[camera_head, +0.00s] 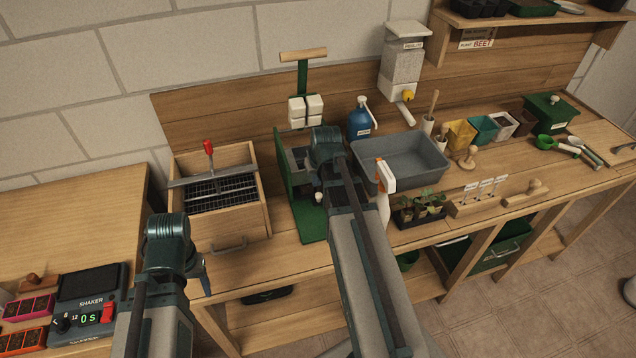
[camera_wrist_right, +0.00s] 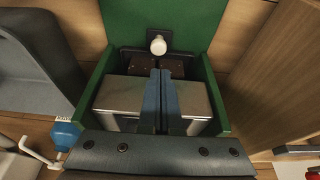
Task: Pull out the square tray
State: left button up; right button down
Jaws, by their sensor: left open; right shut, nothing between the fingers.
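The square tray (camera_wrist_right: 182,66) is a dark tray with brown soil in it and a white knob (camera_wrist_right: 157,45) at its front; it sits inside the green press (camera_wrist_right: 200,15). In the head view the knob (camera_head: 318,198) shows just above the green base. My right gripper (camera_wrist_right: 160,78) is shut and empty, over the metal block (camera_wrist_right: 120,92) of the press and partly covering the tray. In the head view its fingers are hidden behind my wrist. My left gripper (camera_head: 204,276) is open, in front of the wooden sieve box, apart from the tray; its fingers are barely visible.
The wooden box with a wire sieve (camera_head: 222,190) stands left of the press. A grey bin (camera_head: 400,160), blue bottle (camera_head: 360,118), spray bottle (camera_head: 384,185) and seedling tray (camera_head: 420,218) stand to its right. The shaker (camera_head: 90,295) is on the left table.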

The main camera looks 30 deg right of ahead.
aim_at(314, 194)
jog(key=b+x, duration=0.3)
jog(key=x, duration=0.2)
jog(key=shift+w+f+b, duration=0.1)
jog(key=shift+b, duration=0.25)
pick_arm(q)
notch_tip(314, 194, down, 5)
jog(key=shift+r, duration=0.1)
